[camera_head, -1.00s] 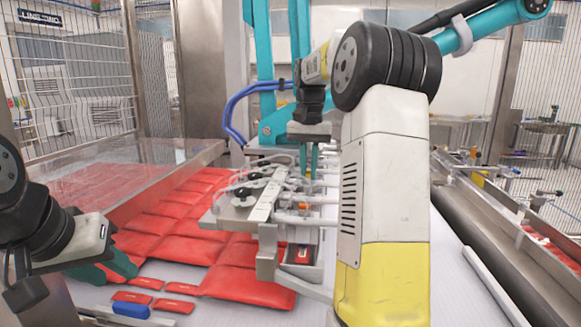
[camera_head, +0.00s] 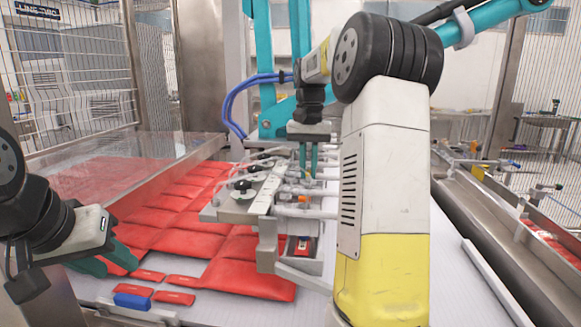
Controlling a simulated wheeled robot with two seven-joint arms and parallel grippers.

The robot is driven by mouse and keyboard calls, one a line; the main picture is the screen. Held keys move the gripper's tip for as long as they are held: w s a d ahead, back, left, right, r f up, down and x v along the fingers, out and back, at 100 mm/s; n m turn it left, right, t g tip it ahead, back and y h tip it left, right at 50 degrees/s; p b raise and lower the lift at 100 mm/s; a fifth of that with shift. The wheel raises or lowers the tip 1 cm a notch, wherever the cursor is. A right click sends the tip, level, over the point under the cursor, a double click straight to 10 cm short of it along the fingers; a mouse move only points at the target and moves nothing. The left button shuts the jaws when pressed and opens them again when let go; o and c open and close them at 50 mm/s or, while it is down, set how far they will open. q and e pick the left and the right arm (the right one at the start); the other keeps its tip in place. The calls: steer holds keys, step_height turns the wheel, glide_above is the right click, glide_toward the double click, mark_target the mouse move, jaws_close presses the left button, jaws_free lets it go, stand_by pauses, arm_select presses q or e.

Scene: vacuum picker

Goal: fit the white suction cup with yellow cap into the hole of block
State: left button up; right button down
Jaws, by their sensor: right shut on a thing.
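The block is the grey metal picker block (camera_head: 258,203) in the middle of the head view, with several black suction cups along its left side; its hole cannot be made out. My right gripper (camera_head: 308,174) points down over the block's far right part. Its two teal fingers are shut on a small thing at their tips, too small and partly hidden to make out. The white suction cup with yellow cap cannot be clearly told apart there. My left gripper (camera_head: 112,262) hangs at the left, over the red packs, with its teal fingers apart and nothing visible between them.
Red packs (camera_head: 190,243) cover the conveyor (camera_head: 220,313) left of the block. A blue piece (camera_head: 131,300) and small red packets lie at the front left. A small tray with a red item (camera_head: 303,245) is at the block's front. A metal rail (camera_head: 500,235) runs along the right.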

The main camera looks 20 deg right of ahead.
steer(key=shift+f, duration=1)
steer(key=c, duration=1.3)
jaws_free()
steer(key=shift+c, duration=0.2)
